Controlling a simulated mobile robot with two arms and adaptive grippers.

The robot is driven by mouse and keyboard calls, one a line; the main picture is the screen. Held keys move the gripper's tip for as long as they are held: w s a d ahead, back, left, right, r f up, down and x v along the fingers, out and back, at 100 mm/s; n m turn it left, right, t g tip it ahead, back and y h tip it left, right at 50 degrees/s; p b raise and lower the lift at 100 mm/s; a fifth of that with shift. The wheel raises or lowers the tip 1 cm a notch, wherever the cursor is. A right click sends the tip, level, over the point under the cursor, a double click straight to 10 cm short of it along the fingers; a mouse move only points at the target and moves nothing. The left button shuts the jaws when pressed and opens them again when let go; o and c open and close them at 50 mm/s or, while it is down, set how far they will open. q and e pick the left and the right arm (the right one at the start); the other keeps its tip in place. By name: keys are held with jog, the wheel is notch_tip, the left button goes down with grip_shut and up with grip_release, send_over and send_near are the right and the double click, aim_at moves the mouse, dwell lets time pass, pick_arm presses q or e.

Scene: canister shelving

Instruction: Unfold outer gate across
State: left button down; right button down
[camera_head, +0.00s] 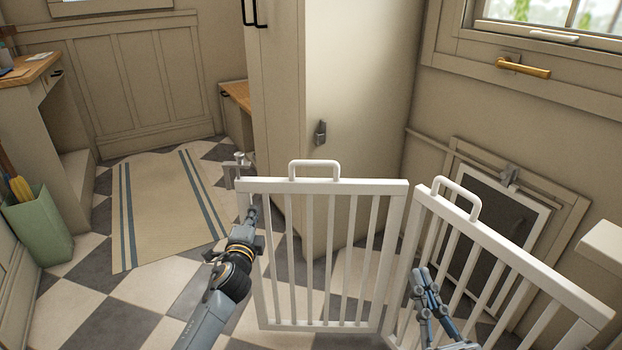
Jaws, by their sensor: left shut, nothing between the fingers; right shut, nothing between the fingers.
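A white barred gate of two panels stands on the checkered floor, its panels meeting at an angle near the middle. The outer panel (340,184) is on the left, with a loop handle (314,164) on its top rail. The other panel (520,262) runs toward the lower right and has its own loop handle (455,191). My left gripper (251,216) is shut and empty beside the outer panel's left end post; I cannot tell whether it touches it. My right gripper (421,276) is shut and empty by the bars of the right panel, near the fold.
A grey latch (321,133) is fixed to the tall cabinet (355,80) behind the gate. A metal bracket (238,165) shows by the outer panel's left top corner. A pet door (490,230) is in the right wall. A striped rug (165,205) and green bin (40,228) are on the left.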

pick_arm(q)
jog(key=shift+w, duration=0.35)
pick_arm(e)
jog(key=shift+s+r+t, duration=0.25)
jog(key=shift+r+t, duration=0.1)
jog(key=shift+t, duration=0.05)
pick_arm(q)
jog(key=shift+w, duration=0.35)
pick_arm(e)
jog(key=shift+s+r+t, duration=0.3)
jog(key=shift+r, duration=0.2)
